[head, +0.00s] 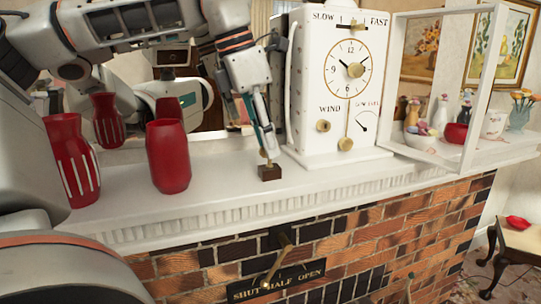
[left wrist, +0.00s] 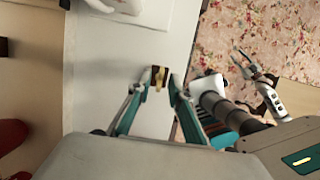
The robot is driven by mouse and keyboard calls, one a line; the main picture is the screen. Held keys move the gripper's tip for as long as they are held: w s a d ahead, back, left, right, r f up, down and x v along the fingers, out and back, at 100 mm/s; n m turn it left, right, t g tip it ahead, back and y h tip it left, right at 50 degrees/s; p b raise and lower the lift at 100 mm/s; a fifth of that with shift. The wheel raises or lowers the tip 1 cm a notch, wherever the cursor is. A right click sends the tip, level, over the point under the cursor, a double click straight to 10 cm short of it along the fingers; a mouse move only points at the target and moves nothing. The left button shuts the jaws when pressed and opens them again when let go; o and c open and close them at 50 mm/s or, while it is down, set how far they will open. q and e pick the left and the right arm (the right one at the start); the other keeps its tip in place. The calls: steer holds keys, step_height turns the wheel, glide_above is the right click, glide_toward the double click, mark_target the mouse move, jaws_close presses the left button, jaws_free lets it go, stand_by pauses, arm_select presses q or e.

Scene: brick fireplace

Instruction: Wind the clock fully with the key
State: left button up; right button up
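The white clock (head: 335,90) stands on the mantel with its dial facing out. Its brass winding hole (head: 323,126), marked WIND, is below the dial at the left, with a small gauge at the right. A brass key (head: 265,155) stands upright in a small dark block (head: 269,173) left of the clock. My left gripper (head: 267,150) points down at the key. In the left wrist view the key (left wrist: 159,80) lies between the fingertips, with gaps on both sides; the gripper is open. My right gripper (left wrist: 240,62) shows only in the left wrist view, over the floor, fingers apart.
The clock's white-framed case (head: 393,80) stands at its right. Red vases (head: 168,158) (head: 70,160) stand on the mantel (head: 215,190) at the left. A brass lever (head: 280,262) sits on the brickwork below. The mantel around the block is clear.

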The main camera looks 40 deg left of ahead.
arm_select(q)
steer(key=shift+p, duration=0.3)
stand_by(0.5)
jaws_close()
